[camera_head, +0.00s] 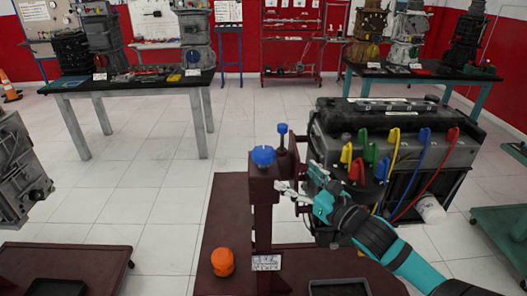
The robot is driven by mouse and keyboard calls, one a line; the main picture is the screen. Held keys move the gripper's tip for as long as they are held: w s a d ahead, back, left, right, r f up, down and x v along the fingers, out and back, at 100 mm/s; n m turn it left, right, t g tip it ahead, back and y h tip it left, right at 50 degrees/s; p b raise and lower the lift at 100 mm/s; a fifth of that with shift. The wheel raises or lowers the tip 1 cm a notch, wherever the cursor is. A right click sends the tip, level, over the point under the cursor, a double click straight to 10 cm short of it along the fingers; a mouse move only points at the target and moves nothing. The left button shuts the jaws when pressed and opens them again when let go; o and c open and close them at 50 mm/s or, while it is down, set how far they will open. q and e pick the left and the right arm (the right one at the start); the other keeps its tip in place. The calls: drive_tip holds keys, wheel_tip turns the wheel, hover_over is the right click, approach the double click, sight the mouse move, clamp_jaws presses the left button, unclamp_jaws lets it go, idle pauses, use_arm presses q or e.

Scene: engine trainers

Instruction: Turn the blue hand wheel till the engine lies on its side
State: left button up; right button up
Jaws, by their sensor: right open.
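The blue hand wheel (263,156) sits on top of the dark red stand post (263,215). A smaller blue knob (282,128) stands just behind it to the right. The engine (400,135), a dark block with coloured leads and clips on its near side, is mounted right of the post with its long top face up. My right gripper (283,191) is open, beside the post, a little below and right of the hand wheel, and appears empty. I cannot tell whether its fingers touch the post. My left gripper is out of view.
An orange object (222,262) and a dark tray (340,288) rest on the stand's red base (222,200). Another engine (18,170) stands at the left edge. Workbenches with engines (135,85) line the back. The tiled floor between is clear.

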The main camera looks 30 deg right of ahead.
sight(257, 147)
drive_tip(key=w, duration=0.4)
drive_tip(key=w+p, duration=0.1)
drive_tip(key=w, duration=0.4)
drive_tip(key=w+p, duration=0.1)
drive_tip(key=w, duration=0.4)
drive_tip(key=shift+w+a, duration=0.15)
drive_tip(key=shift+a, duration=0.15)
drive_tip(key=shift+p, duration=0.3)
drive_tip(key=c, duration=1.2)
